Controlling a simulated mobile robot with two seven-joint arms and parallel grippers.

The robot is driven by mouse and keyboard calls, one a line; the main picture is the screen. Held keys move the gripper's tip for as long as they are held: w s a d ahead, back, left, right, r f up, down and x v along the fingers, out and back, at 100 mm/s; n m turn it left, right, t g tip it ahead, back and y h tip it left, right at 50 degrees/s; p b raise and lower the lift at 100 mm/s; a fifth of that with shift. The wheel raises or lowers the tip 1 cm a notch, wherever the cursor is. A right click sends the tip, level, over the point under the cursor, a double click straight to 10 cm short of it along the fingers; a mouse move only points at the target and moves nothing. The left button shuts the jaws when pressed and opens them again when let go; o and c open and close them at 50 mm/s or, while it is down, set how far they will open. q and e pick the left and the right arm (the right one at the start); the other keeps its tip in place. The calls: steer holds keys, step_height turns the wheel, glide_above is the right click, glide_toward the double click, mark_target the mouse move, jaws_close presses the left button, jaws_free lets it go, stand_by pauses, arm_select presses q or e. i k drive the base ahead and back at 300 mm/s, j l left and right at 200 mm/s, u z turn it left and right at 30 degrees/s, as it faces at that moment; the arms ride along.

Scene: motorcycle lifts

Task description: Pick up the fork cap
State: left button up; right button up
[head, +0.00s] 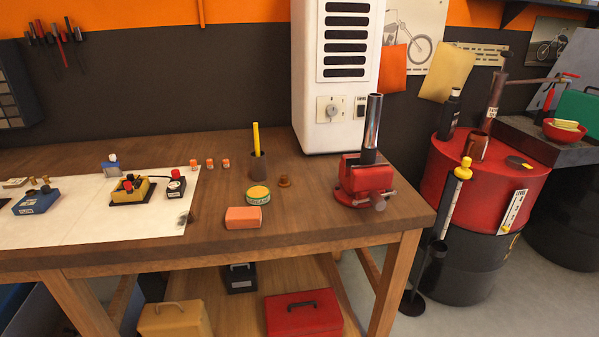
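A small brown, round, stepped piece that looks like the fork cap (284,181) sits on the wooden workbench (320,215), right of a green-and-yellow tin. A shiny dark fork tube (373,125) stands upright in a red vise (366,178) near the bench's right end, apart from the cap. Neither of my grippers shows in the head view.
Around the cap are the tin (258,195), an orange-pink block (243,217) and a dark cup (258,165) holding a yellow stick. A white cabinet (338,85) stands behind. A pale mat (80,215) with small parts lies left. Red-topped drum (480,180) stands right.

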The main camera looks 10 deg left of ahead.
mark_target(283, 182)
steer(key=i+l+u, duration=0.1)
steer(key=l, duration=0.3)
steer(key=i+l+u, duration=0.1)
steer(key=l, duration=0.3)
steer(key=i+l+u, duration=0.1)
steer(key=l, duration=0.3)
